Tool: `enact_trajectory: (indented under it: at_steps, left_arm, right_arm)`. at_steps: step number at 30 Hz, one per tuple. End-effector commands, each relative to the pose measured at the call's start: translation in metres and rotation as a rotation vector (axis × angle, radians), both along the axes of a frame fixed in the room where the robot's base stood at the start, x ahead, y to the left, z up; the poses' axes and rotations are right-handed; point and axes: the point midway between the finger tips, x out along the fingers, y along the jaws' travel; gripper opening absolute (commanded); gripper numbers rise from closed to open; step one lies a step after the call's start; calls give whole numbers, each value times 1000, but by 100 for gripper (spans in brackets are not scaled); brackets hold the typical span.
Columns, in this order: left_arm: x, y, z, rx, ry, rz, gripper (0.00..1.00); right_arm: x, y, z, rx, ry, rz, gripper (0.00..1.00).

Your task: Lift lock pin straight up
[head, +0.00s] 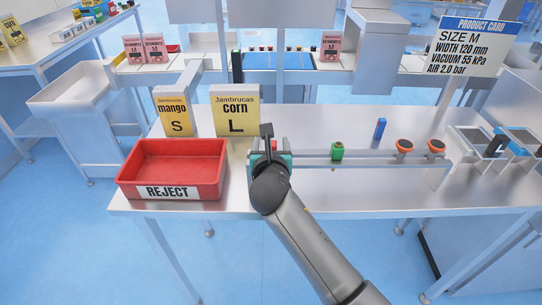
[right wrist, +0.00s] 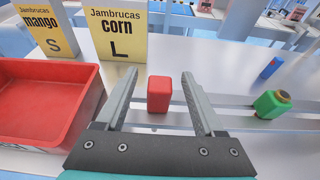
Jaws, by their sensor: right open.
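A small upright red block (right wrist: 159,94), which may be the lock pin, stands on the grey rail (right wrist: 235,119). My right gripper (right wrist: 159,80) is open, with one finger on each side of the block. Gaps show between the block and both fingers. In the head view my right gripper (head: 268,146) is over the left end of the rail (head: 375,162) and mostly hides the red block. A blue upright piece (head: 380,128) stands behind the rail. A green block (head: 337,151) sits on the rail. My left gripper is not in view.
A red REJECT bin (head: 133,178) stands left of my right gripper. Mango (head: 174,112) and corn (head: 235,112) pouches stand behind it. Two orange cups (head: 404,146) (head: 437,146) sit at the rail's right. A product card (head: 470,45) stands at the back right.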

Motion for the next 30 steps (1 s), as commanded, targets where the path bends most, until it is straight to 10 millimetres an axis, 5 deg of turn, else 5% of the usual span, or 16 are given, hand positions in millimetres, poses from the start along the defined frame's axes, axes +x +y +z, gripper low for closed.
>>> enact_trajectory:
  at_steps: [7,17,30]
  left_arm:
    - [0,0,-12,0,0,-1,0]
    - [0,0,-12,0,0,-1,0]
    - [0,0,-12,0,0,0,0]
  right_arm:
    - [26,0,-11,0,0,-1,70]
    - [31,0,-12,0,0,0,70]
    - [30,0,-12,0,1,0,23]
